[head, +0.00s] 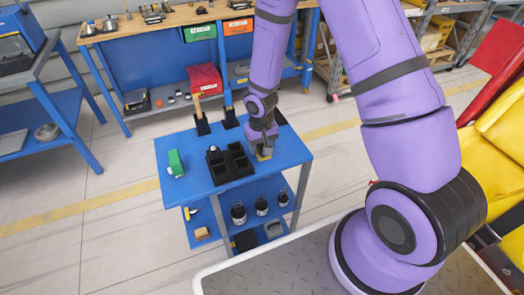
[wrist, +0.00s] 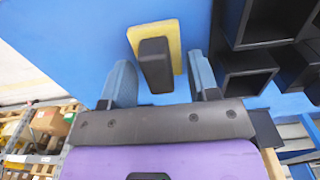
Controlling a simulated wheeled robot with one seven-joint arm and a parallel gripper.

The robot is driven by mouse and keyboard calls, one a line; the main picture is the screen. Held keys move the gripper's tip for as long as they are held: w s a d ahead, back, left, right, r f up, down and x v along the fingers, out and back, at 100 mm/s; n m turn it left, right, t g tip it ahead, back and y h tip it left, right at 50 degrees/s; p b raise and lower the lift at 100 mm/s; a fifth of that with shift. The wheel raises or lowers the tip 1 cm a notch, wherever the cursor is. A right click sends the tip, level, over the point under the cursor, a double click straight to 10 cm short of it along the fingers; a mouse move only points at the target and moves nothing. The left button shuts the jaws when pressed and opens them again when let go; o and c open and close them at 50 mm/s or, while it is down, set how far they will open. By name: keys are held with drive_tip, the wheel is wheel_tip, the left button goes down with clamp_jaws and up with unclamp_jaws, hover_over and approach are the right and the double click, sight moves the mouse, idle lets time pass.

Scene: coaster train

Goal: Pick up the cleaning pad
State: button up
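The cleaning pad, a yellow block (wrist: 172,35) with a black handle (wrist: 155,65), sits on the blue tabletop (head: 185,187). A bit of its yellow (head: 265,156) shows under my gripper in the head view. My gripper (head: 262,141) is low over the right part of the table. In the wrist view, my gripper (wrist: 160,74) is open, with the black handle between its two blue-grey fingers. A gap shows on each side of the handle. The wrist hides most of the pad in the head view.
A black compartment organizer (head: 230,165) stands close to my gripper on the table; it also shows in the wrist view (wrist: 245,72). A green object (head: 175,162) lies at the table's left. Two black holders (head: 201,125) stand at the back. Several dark bottles (head: 238,213) fill the shelf below.

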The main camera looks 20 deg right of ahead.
drive_tip(key=c, duration=0.9)
drive_tip(key=shift+c, duration=0.2)
drive_tip(key=shift+r, duration=0.1)
